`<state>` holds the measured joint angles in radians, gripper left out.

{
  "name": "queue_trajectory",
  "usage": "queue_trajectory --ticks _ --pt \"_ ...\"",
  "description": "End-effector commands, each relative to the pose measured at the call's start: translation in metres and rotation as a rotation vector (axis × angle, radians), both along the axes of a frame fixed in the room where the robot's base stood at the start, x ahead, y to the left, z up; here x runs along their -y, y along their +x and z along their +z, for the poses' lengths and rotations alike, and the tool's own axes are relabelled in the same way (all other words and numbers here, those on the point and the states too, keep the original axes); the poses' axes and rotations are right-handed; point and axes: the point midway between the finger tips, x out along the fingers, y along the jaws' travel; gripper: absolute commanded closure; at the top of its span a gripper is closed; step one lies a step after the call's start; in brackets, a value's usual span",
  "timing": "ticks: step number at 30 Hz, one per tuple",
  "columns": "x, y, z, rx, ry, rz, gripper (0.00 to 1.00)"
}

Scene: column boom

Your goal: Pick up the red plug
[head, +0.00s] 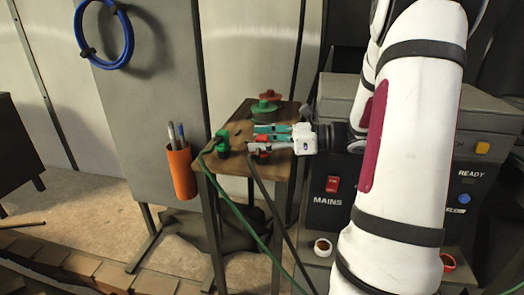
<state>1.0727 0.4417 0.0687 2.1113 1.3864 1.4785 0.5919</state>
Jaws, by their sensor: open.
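My gripper (253,139) reaches in from the right over a small wooden stand, with its fingers pointing left. The fingers are apart, so it is open. A small red thing, which looks like the red plug (263,140), shows at the fingers and is partly hidden by them. I cannot tell whether the fingers touch it. A dark cable runs down from the stand near it. A green plug (222,143) sits at the stand's left edge, left of the fingertips, with a green cable hanging down.
The wooden stand (283,172) has a green and red piece (265,104) at its back. A grey MAINS cabinet (327,213) stands close on the right. An orange holder (181,172) with pens and a blue cable coil (81,48) are on the grey panel at left.

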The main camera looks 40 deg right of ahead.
Motion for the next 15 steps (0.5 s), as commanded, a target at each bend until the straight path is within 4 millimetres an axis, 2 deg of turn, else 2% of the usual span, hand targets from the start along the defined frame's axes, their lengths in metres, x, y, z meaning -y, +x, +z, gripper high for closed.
queue_trajectory --ticks 1,7,8,15 --pt "0.0001 -0.0001 0.0001 0.0 0.0 0.0 0.52" --pt "0.0001 -0.0003 0.0001 0.0 0.0 0.0 0.97" --pt "0.0001 -0.0003 0.0001 0.0 0.0 0.0 1.0" --pt "0.0001 -0.0003 0.0003 0.0 0.0 0.001 1.0"
